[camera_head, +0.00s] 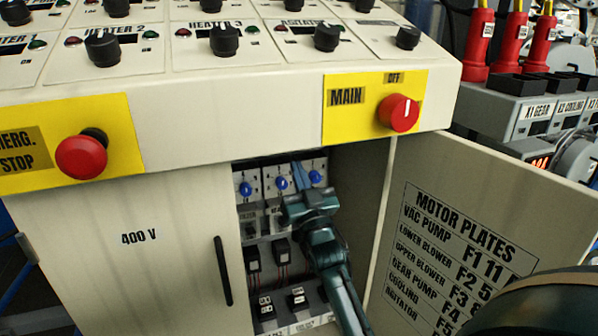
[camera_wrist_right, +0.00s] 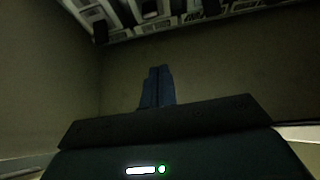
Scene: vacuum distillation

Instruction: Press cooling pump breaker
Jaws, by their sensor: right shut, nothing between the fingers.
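Inside the open cabinet, a row of breakers with blue knobs shows in the head view: a left one (camera_head: 246,188), a middle one (camera_head: 281,183) and a right one (camera_head: 315,176). Their labels are too small to read, so I cannot tell which is the cooling pump breaker. My right gripper (camera_head: 299,176) is inside the cabinet, its fingertips in front of the row between the middle and right knobs. Contact cannot be told. In the right wrist view the blue fingers (camera_wrist_right: 157,86) are together and empty, with the breaker panel (camera_wrist_right: 130,14) along the top. My left gripper is out of view.
The cabinet door (camera_head: 470,225) stands open at right, with a motor plates list. A closed 400 V door (camera_head: 130,270) is at left. Above are the emergency stop (camera_head: 81,157) and red main switch (camera_head: 398,112). Dark relays (camera_head: 266,307) sit lower in the cabinet.

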